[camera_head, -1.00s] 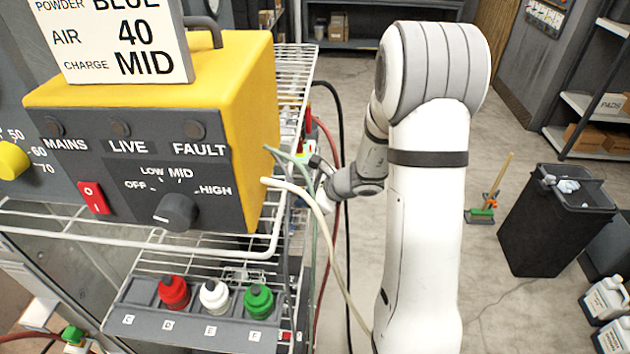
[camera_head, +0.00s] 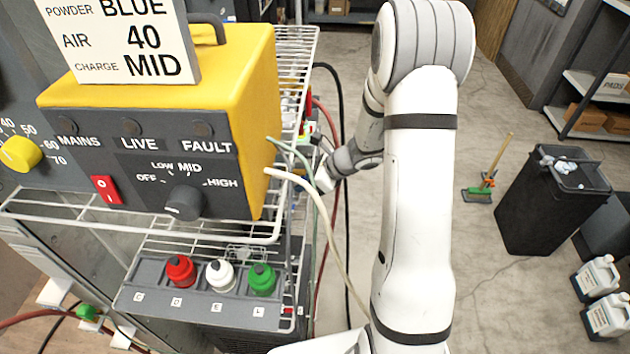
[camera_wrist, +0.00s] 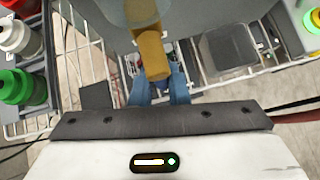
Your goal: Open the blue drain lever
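In the wrist view, a brass fitting (camera_wrist: 152,55) hangs below a rounded grey body. Two blue shapes stand side by side just below the brass fitting, close in front of my gripper (camera_wrist: 158,92). They look like my fingertips, with a narrow dark gap between them. I cannot pick out the blue drain lever apart from them, nor tell whether anything is held. In the head view my gripper (camera_head: 324,178) is small and partly hidden behind hoses, at the right side of the wire rack.
The yellow control box (camera_head: 250,120) stands on the wire rack (camera_head: 130,220). Red, white and green bottles sit in a grey holder (camera_head: 205,308) below. Hoses hang beside my gripper.

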